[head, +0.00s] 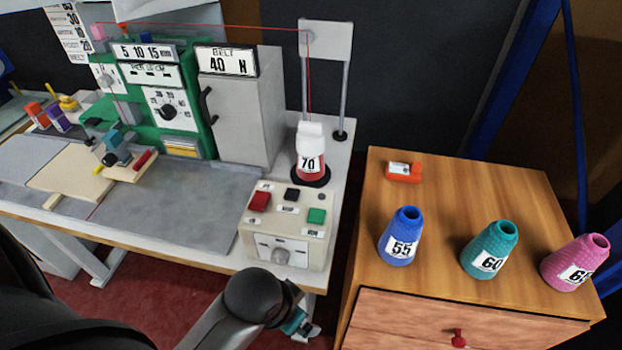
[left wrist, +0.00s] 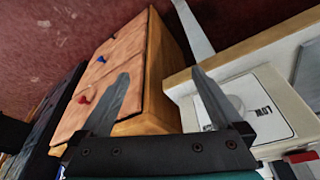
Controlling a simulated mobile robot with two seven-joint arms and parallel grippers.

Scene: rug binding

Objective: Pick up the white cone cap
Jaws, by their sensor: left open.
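The white cone cap (head: 311,131) sits on top of the red thread cone (head: 312,172) marked 70, which stands upright on a black round base at the right end of the workbench. The cap does not show in the left wrist view. My left gripper (head: 303,326) is low in front of the bench's right end, below the control box and well apart from the cap. In the left wrist view its two fingers (left wrist: 160,78) are spread with nothing between them. My right gripper is not in view.
The control box (head: 284,232) with red, black and green buttons stands in front of the cone. A grey cabinet (head: 240,115) is left of it. A thread stand (head: 326,45) rises behind. Blue (head: 401,240), teal (head: 488,250) and pink (head: 575,264) cones stand on the wooden drawer unit (head: 445,185).

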